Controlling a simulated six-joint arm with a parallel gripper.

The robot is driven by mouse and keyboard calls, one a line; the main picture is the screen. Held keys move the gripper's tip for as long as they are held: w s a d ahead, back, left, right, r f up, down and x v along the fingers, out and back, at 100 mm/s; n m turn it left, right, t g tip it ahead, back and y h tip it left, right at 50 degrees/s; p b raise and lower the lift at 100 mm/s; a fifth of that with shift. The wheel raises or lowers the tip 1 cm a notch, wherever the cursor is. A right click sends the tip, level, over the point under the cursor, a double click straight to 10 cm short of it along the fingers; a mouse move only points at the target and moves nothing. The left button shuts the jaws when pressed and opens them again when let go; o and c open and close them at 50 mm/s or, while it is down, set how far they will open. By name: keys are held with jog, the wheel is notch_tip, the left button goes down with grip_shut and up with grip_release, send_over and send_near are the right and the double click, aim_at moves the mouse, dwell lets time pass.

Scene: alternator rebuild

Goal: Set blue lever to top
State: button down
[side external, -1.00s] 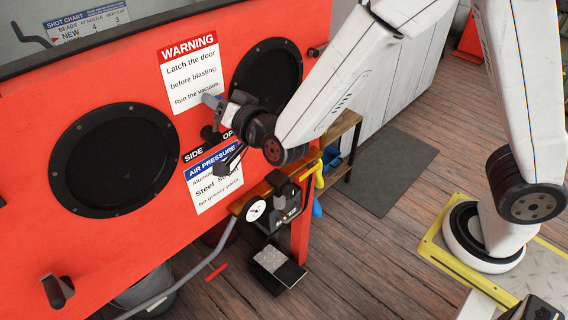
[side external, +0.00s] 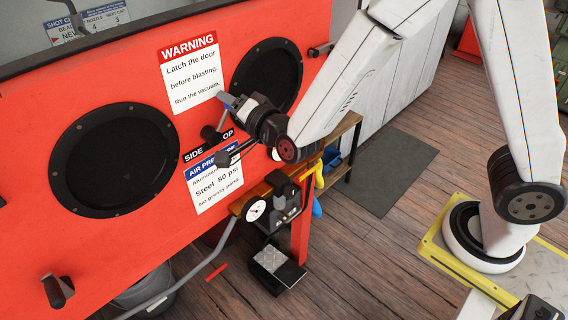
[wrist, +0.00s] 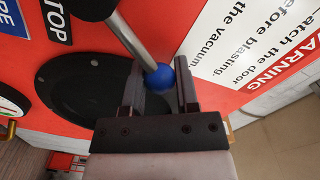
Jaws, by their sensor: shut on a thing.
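The blue lever ends in a round blue knob (wrist: 160,78), seen in the wrist view between my two dark fingers. My gripper (wrist: 157,72) is shut on this knob. A bare metal rod (wrist: 133,42) runs from the knob up and left to a dark pivot (wrist: 91,6) beside the TOP label (wrist: 58,20). In the side external view my gripper (side external: 232,110) is at the red panel (side external: 95,85), just beside the lever pivot (side external: 210,133).
A warning sign (side external: 190,75) is above the lever and an air pressure sign (side external: 215,185) below it. Two black round ports (side external: 115,160) (side external: 262,72) flank it. A pressure gauge (side external: 256,210) and a pedal (side external: 275,268) are lower right. The wooden floor is mostly clear.

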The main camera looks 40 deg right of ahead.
jog(key=shift+d, duration=0.1)
jog(key=shift+c, duration=1.8)
grip_release()
jog(key=shift+s, duration=0.15)
jog(key=s, duration=0.7)
jog(key=shift+s, duration=0.25)
jog(key=s+d+f+n+g+y, duration=0.1)
jog(key=s+d+f+n+g, duration=0.2)
jog(key=d+f+n+g, duration=0.4)
jog(key=s+d+f+n+g+h, duration=0.1)
jog(key=s+d+f+n+g, duration=0.1)
jog(key=s+d+n+g, duration=0.3)
jog(key=s+d+g, duration=0.2)
jog(key=s+g, duration=0.1)
jog(key=s, duration=0.1)
jog(key=shift+f, duration=0.25)
